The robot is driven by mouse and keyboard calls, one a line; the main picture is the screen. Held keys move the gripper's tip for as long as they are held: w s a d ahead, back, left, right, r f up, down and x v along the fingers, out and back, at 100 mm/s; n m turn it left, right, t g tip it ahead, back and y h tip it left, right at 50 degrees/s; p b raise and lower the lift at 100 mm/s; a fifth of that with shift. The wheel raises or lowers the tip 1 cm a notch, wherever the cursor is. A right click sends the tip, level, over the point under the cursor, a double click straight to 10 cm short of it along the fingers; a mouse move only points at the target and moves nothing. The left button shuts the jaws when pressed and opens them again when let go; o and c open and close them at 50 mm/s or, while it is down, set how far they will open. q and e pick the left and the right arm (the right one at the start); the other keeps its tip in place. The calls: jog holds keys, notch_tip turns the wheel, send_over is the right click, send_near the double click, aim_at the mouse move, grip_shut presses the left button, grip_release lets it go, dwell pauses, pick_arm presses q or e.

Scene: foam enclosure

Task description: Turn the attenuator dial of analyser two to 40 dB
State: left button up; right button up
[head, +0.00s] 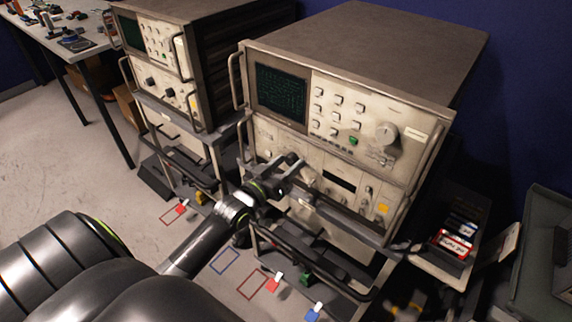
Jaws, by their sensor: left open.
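The nearer analyser (390,85) is a large beige instrument with a dark screen (281,91), several buttons and a big round knob (386,133) at the upper right of its front. Its lower panel has a dark display slot (339,179) and smaller knobs. My left gripper (298,171) is open in front of the left part of this lower panel. A pale knob (309,176) shows beside its fingertips; I cannot tell whether they touch it. The gripper and wrist hide part of the panel. No dial marking is readable. My right gripper is not in view.
A second, similar analyser (160,42) stands on a cart behind to the left. Metal handles (429,150) stick out from the nearer front. A dark tray (449,262) with red and blue boxes is at the right. Open floor (60,150) lies at the left.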

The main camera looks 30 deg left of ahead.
pick_arm(q)
jog(key=s+a+p, duration=0.1)
jog(key=s, duration=1.6)
jog(key=shift+s+a+p, duration=0.15)
jog(key=shift+s+p, duration=0.05)
jog(key=shift+p, duration=0.2)
jog(key=shift+f, duration=0.1)
jog(key=s+a+f+g+y, duration=0.1)
jog(key=s+a+f+g, duration=0.15)
jog(key=f, duration=0.85)
jog(key=s+a+f+g+y, duration=0.1)
jog(key=s+f+g, duration=0.2)
jog(key=f, duration=0.7)
jog(key=s+a+f+g+y, duration=0.1)
jog(key=s+a+f+g, duration=0.15)
jog(key=f, duration=0.85)
jog(key=s+d+f+m+g, duration=0.1)
jog(key=s+d+f+g, duration=0.3)
jog(key=s+f, duration=0.4)
jog(key=s+d+f+m+g, duration=0.1)
jog(key=s+d+f+g, duration=0.3)
jog(key=s+f, duration=0.5)
jog(key=s+d, duration=0.1)
jog(key=s, duration=0.2)
jog(key=shift+d+g+h, duration=0.35)
jog(key=shift+g+h, duration=0.05)
